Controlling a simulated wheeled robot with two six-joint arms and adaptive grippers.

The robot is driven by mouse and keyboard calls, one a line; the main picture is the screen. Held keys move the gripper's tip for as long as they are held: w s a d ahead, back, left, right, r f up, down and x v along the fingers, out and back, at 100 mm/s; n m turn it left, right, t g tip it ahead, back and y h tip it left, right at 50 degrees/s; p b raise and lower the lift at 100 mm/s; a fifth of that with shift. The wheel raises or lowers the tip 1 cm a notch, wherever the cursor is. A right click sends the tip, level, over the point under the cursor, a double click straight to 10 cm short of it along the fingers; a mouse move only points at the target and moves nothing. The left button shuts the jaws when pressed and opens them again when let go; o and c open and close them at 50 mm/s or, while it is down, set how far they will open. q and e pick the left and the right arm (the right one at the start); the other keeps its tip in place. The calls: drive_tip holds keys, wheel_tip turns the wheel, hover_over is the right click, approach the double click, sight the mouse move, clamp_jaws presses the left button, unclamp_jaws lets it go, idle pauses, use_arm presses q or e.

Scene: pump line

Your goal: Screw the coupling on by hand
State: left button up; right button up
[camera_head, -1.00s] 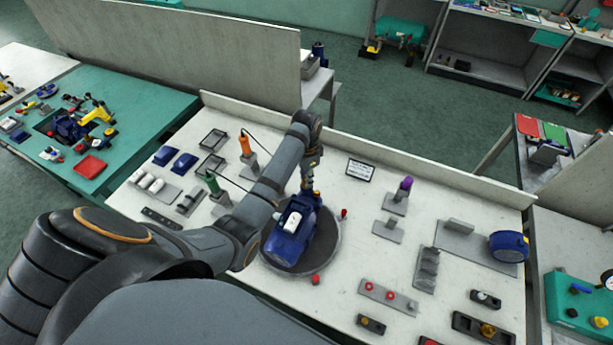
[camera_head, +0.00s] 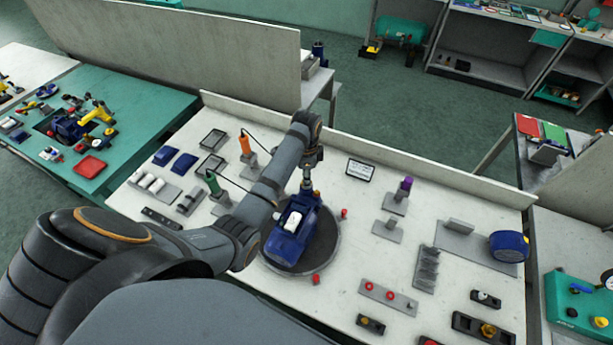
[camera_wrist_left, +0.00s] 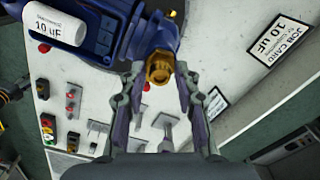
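The blue pump (camera_head: 291,232) sits on a dark round turntable (camera_head: 329,245) on the bench, with a white capacitor (camera_head: 293,221) on top. In the left wrist view the pump's blue body (camera_wrist_left: 150,38) carries a brass coupling (camera_wrist_left: 160,70) at its outlet. My left gripper (camera_head: 308,186) is at the far end of the pump. In the wrist view its two fingers (camera_wrist_left: 160,74) stand either side of the coupling, with a narrow gap seeming to show beside it. How well the coupling is seated cannot be told. My right gripper is out of view.
A job card (camera_head: 360,170) stands behind the pump. Red knobs (camera_head: 344,213) sit at the turntable's edge. Orange (camera_head: 245,143) and green (camera_head: 212,182) tools stand in holders at left. A blue round part (camera_head: 508,246) and several small fixtures occupy the right side.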

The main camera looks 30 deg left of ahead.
use_arm(q)
drive_tip(key=shift+o, duration=0.4)
drive_tip(key=o, duration=0.5)
drive_tip(key=shift+c, duration=0.2)
drive_tip(key=shift+r, duration=0.1)
drive_tip(key=shift+r, duration=2.95)
